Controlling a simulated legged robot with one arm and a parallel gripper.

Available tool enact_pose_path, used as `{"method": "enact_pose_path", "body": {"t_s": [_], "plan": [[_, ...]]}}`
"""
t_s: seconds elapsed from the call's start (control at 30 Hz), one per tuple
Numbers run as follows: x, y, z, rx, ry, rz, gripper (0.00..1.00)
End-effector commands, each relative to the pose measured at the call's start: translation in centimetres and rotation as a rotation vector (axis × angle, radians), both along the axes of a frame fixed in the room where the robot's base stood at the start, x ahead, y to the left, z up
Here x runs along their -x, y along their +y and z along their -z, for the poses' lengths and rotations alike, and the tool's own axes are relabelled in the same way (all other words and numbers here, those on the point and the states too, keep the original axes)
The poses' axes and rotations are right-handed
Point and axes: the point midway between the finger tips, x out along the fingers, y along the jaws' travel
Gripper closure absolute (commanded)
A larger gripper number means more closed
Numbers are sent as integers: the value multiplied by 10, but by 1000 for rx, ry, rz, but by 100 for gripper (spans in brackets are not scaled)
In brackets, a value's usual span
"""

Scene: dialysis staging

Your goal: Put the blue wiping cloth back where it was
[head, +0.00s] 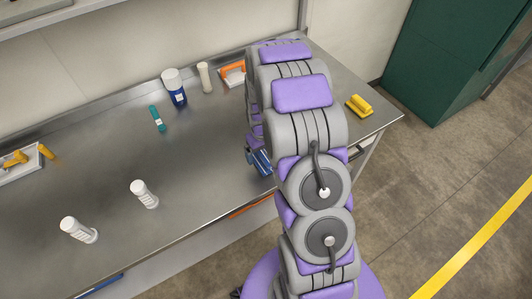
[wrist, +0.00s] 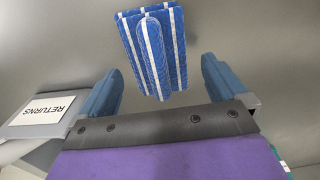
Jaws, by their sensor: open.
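The blue wiping cloth (wrist: 155,50) has white stripes and lies folded on the grey surface in the wrist view, ahead of my gripper. My gripper (wrist: 163,78) is open, with one blue finger to each side of the cloth's near end. The cloth looks apart from both fingers, and nothing is held. In the head view my gripper (head: 260,162) is low over the steel bench near its front edge. My arm hides much of that area, and I cannot tell the cloth from the blue fingers there.
A card reading RETURNS (wrist: 50,110) is left in the wrist view. On the steel bench (head: 110,150) stand a blue bottle (head: 178,94), a white cylinder (head: 205,78), a teal item (head: 157,119), white bottles (head: 144,194) and a yellow block (head: 358,105). The bench's middle is clear.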

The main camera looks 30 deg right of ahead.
Motion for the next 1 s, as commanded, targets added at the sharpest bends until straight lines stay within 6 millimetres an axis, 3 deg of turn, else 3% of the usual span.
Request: {"method": "enact_pose_path", "body": {"t_s": [0.3, 0.47, 0.57, 0.77, 1.0], "plan": [[-2, -11, -67, -9, -5, -1, 1], [-2, -14, -88, -12, -6, 0, 1], [2, -6, -101, -9, -3, -2, 1], [34, 31, -147, -5, 15, -3, 1], [99, 68, -206, -12, 50, 0, 1]]}}
